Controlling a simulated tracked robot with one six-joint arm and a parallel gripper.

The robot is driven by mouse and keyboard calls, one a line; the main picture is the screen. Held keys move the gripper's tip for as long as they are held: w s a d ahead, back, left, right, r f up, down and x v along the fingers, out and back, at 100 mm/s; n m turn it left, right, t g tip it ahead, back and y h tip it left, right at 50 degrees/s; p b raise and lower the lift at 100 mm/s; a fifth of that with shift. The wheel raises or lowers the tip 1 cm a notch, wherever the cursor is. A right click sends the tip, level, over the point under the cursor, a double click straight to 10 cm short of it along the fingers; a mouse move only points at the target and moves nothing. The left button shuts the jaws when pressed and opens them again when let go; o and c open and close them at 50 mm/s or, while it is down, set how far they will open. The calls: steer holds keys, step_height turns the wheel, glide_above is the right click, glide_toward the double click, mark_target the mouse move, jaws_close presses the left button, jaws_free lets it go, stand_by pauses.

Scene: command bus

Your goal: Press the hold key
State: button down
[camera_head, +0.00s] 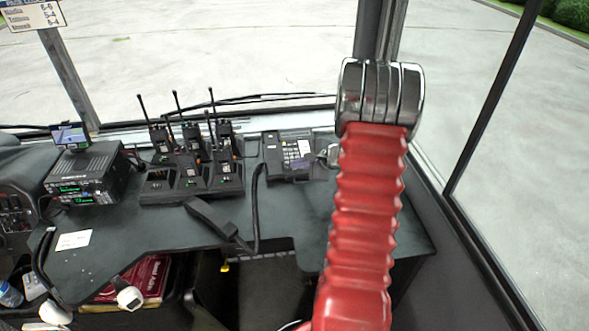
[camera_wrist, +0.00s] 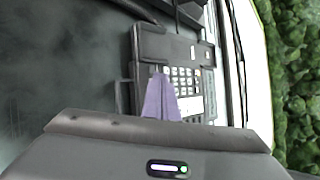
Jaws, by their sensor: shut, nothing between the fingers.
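A dark desk phone (camera_head: 272,160) with a pale keypad sits on the dark desk towards the windscreen. The fingers hide some keys. The hold key cannot be told apart from the others. In the head view my red arm reaches up on the right of the phone.
Several handheld radios (camera_head: 190,170) stand in chargers left of the phone. A radio unit (camera_head: 88,172) sits further left. A black handset with a cord (camera_head: 212,220) lies in front. The windscreen (camera_head: 250,50) is behind. The desk (camera_head: 150,228) has bare room at its front left.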

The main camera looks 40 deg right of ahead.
mark_target(298, 175)
steer(key=shift+r, duration=0.1)
steer(key=shift+s+r, duration=0.1)
steer(key=shift+r, duration=0.5)
steer(key=r, duration=0.5)
steer(key=shift+s+a, duration=0.25)
stand_by(0.3)
steer(key=shift+a, duration=0.1)
stand_by(0.6)
